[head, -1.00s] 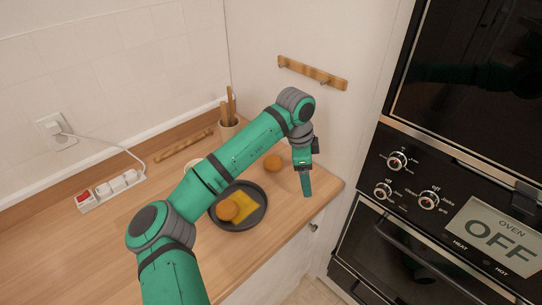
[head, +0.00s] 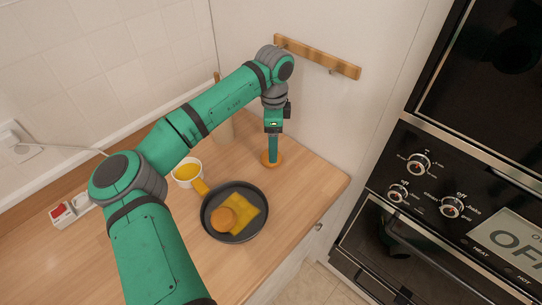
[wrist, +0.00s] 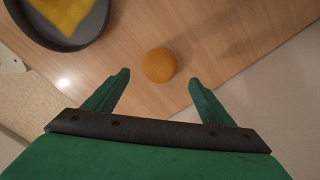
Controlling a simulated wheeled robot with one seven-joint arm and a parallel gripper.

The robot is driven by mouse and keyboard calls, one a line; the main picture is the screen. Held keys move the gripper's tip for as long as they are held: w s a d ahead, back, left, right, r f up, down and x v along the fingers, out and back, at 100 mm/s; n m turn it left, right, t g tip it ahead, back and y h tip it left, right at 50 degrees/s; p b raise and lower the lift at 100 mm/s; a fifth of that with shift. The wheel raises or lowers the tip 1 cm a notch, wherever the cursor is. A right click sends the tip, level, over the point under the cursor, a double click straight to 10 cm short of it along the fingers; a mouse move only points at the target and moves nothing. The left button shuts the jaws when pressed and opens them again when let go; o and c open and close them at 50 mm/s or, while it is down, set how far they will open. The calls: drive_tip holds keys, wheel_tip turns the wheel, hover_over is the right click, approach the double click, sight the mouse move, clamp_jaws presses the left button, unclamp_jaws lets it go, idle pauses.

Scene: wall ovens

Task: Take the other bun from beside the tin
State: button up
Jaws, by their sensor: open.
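A round orange-brown bun (head: 265,159) lies on the wooden counter behind and to the right of the dark round tin (head: 214,203).
A power strip (head: 70,209) lies at the left. A wooden rail (head: 316,57) is on the wall. Wall ovens (head: 400,230) stand right, past the counter's edge.

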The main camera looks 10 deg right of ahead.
drive_tip(key=shift+a+f, duration=0.15)
drive_tip(key=shift+f, duration=1.4)
drive_tip(key=shift+a+f, duration=0.15)
drive_tip(key=shift+f, duration=1.35)
drive_tip(key=c, duration=1.1)
